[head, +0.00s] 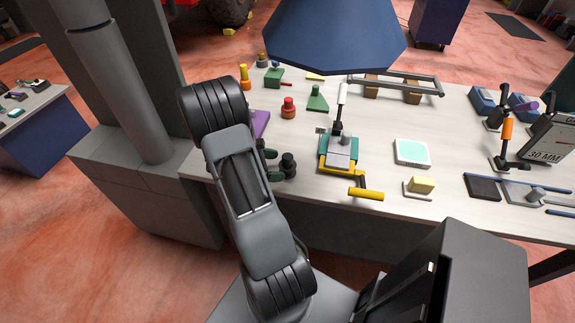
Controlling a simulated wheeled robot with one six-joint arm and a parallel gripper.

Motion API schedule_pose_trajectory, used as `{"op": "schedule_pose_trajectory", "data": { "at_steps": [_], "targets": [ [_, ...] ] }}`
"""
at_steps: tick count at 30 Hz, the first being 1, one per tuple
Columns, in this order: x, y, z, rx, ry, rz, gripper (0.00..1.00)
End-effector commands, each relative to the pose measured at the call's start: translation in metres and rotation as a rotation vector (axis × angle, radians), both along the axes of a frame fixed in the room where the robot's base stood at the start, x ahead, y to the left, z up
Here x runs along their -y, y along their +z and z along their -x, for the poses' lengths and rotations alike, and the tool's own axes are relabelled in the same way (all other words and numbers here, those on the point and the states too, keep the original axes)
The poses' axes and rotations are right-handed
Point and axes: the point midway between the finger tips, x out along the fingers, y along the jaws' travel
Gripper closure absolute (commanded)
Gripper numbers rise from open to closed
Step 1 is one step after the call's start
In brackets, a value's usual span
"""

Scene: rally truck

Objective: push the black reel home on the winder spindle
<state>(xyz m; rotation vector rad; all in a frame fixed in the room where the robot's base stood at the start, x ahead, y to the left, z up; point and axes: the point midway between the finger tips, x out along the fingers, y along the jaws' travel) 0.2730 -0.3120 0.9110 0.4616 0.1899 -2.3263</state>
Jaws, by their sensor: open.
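A small black round piece (288,165) stands on the near left part of the workbench, beside dark green parts (272,175). These parts are partly hidden behind my arm. The black piece may be the reel on its winder, but it is too small to tell, and I cannot see how far it sits on any spindle. My arm rises in front of the bench's left end. I cannot make out my gripper or its fingertips.
A teal and yellow fixture (340,152) with a yellow handle (366,194) stands mid-bench. An orange-handled device (507,130) stands far right. A blue hood-like shape (335,35) overhangs the back.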

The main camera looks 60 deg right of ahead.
Motion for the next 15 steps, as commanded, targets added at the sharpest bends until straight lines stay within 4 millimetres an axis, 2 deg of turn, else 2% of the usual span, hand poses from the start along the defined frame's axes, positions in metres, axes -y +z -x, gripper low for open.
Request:
{"op": "schedule_pose_trajectory", "data": {
  "at_steps": [9,15],
  "targets": [
    [0.025,-0.013,0.028,-0.001,-0.004,-0.001,0.07],
    [0.031,-0.019,0.035,0.0,-0.001,-0.001,0.07]
  ]
}}
